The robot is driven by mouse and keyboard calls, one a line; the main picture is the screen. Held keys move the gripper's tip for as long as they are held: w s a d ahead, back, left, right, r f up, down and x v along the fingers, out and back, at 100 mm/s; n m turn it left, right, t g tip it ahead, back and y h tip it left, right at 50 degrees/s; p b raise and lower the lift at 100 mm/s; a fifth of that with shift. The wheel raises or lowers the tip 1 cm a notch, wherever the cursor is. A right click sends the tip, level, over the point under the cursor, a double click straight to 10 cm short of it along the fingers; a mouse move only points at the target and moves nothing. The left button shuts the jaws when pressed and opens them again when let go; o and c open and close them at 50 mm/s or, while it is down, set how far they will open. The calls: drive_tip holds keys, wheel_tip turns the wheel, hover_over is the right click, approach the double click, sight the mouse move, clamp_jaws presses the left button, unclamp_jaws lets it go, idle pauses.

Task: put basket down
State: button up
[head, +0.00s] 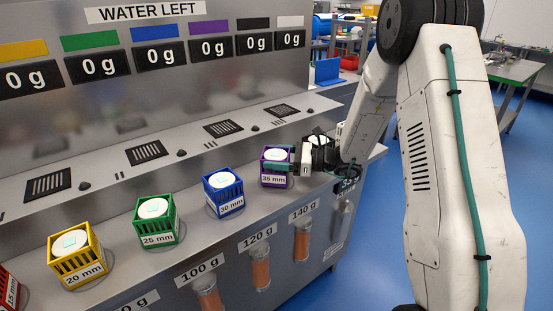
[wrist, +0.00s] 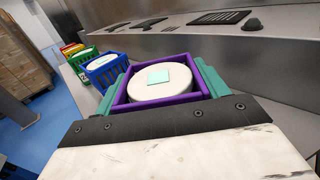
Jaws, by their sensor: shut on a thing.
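My gripper (head: 291,160) is shut on the purple basket. In the wrist view the teal fingers lie at both sides of the purple basket (wrist: 202,93), and the white tub (wrist: 158,82) is inside it. The basket looks upright. Whether its bottom touches the bench I cannot tell.
The blue basket (head: 224,200) stands left of the purple one, then the green (head: 157,234), yellow (head: 81,271) and red (head: 8,290) baskets. Black slotted plates (head: 223,129) lie on the ledge behind. Printed mass labels line the bench front.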

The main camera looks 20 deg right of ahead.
drive_tip(key=shift+f, duration=0.25)
drive_tip(key=shift+f, duration=0.2)
drive_tip(key=o, duration=1.1)
drive_tip(key=shift+o, duration=0.2)
